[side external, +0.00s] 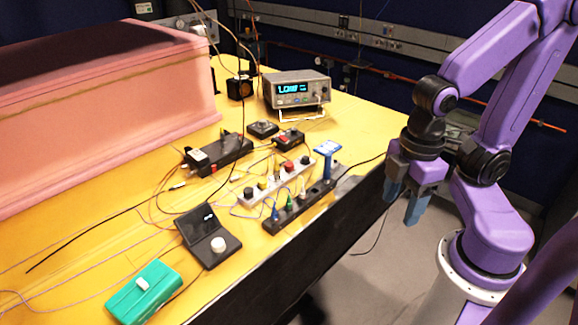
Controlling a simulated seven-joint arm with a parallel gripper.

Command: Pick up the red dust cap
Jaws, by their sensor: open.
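A small red cap (288,166), probably the red dust cap, stands on the light grey strip (270,187) on the yellow table, in a row with other small caps. My gripper (402,204) hangs pointing down beyond the table's right edge, to the right of the strip and well apart from it. Its two blue-grey fingers are apart with nothing seen between them. The cap is too small to make out its shape.
A black strip (313,206) with blue and green plugs lies beside the grey strip; a blue upright piece (327,160) stands near its far end. Thin cables cross the yellow table (120,245). A bench meter (297,90) and pink foam block (110,90) stand behind.

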